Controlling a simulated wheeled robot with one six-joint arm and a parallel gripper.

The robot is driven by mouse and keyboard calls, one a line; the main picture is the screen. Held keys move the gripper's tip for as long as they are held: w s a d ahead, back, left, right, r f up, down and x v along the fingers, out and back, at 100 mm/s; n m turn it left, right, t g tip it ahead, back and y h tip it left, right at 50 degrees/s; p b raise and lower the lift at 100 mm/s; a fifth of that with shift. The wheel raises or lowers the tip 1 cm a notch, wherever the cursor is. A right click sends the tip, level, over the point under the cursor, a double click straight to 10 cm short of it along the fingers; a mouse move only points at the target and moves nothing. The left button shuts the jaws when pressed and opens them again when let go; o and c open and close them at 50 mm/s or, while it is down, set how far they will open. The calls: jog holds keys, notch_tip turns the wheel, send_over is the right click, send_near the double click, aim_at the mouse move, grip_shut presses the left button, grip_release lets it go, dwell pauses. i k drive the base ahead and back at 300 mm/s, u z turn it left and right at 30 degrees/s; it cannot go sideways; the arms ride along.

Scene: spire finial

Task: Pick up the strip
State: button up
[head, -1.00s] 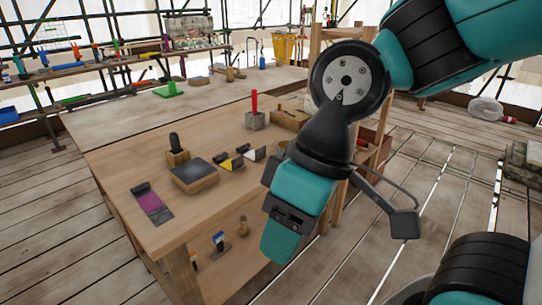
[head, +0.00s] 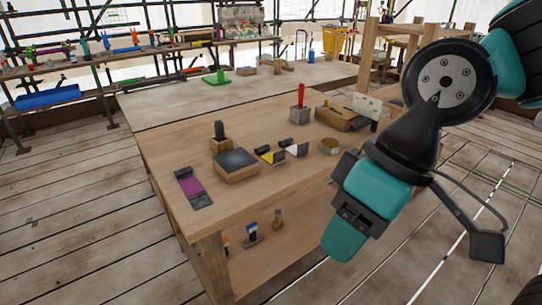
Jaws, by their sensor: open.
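The strip appears to be the flat purple piece with dark ends (head: 192,188). It lies on the wooden workbench (head: 240,198) near its left front edge. My gripper (head: 352,225), at the end of the teal and black arm, hangs beyond the bench's right front side, well to the right of the strip and apart from it. It is open, with nothing seen in it. Its fingertips are hard to make out from this angle. Nothing covers the strip.
Next to the strip are a wooden block with a dark top (head: 236,165) and a block with a black handle (head: 220,138). Farther right are yellow and white pieces, a round tin (head: 330,146) and a red-handled tool (head: 300,98). A lower shelf holds brushes. Bare bench lies before the strip.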

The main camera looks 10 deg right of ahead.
aim_at(263, 151)
jog(key=z, duration=0.45)
jog(key=i, duration=1.65)
jog(key=u, duration=0.85)
